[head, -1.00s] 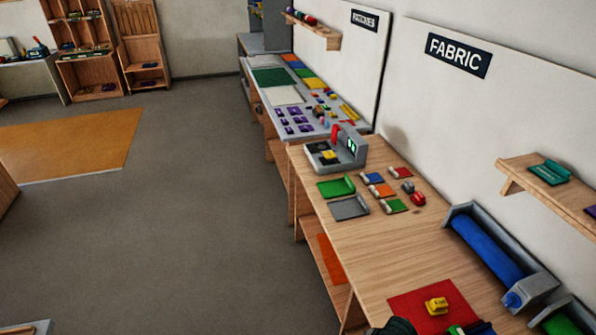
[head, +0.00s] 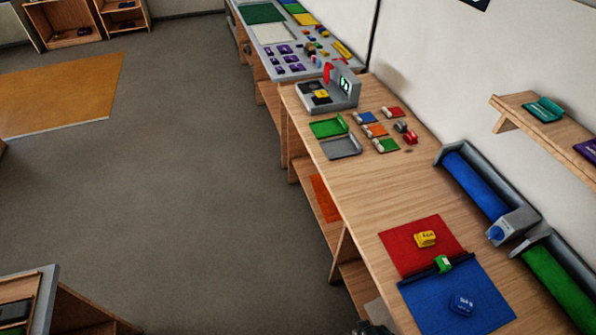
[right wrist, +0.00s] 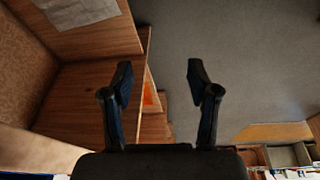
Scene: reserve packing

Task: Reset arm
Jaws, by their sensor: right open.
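My right gripper (right wrist: 158,85) is open and empty in the right wrist view. Its two dark fingers stand apart, with grey floor and the wooden side of a bench behind them. In the head view only a small dark piece, perhaps of my arm, shows at the bottom edge, below the blue mat. My left gripper is not in view.
A long wooden table (head: 365,185) runs along the right wall. It bears a red mat (head: 405,240), a blue mat (head: 430,303), a yellow block (head: 425,239), a blue block (head: 462,304), fabric rolls (head: 475,184) and a grey device (head: 340,90). Grey floor (head: 210,200) is open at left.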

